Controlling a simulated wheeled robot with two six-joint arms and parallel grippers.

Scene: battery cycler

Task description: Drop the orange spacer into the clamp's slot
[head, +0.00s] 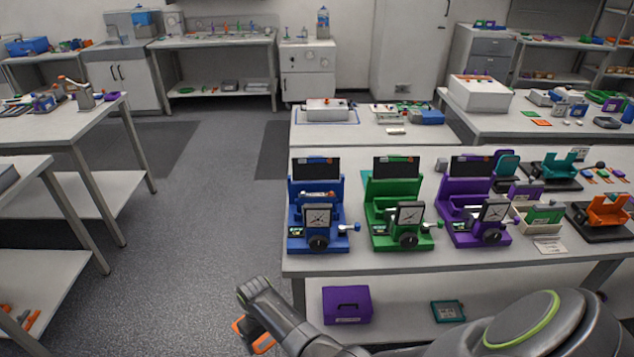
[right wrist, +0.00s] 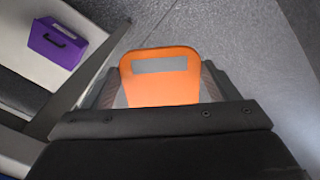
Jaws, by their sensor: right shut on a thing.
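My right gripper (head: 250,330) is shut on the orange spacer (right wrist: 160,85), a flat rounded plate with a grey rectangle on its face. The right wrist view shows the spacer upright between the fingers. In the head view, a bit of the spacer (head: 264,344) shows under the gripper, in front of and left of the bench, over the floor. Blue (head: 295,215), green (head: 378,205) and purple (head: 455,195) devices with dials and side levers stand on the bench. Teal (head: 560,170) and orange (head: 606,211) fixtures stand to their right. I cannot tell which holds the clamp's slot. My left gripper is out of view.
The bench top (head: 340,262) has a bare strip along its front edge. A purple case (head: 347,304) and a small teal-framed item (head: 448,311) lie on its lower shelf. Other tables (head: 60,128) stand at the left. The floor (head: 200,230) between them is clear.

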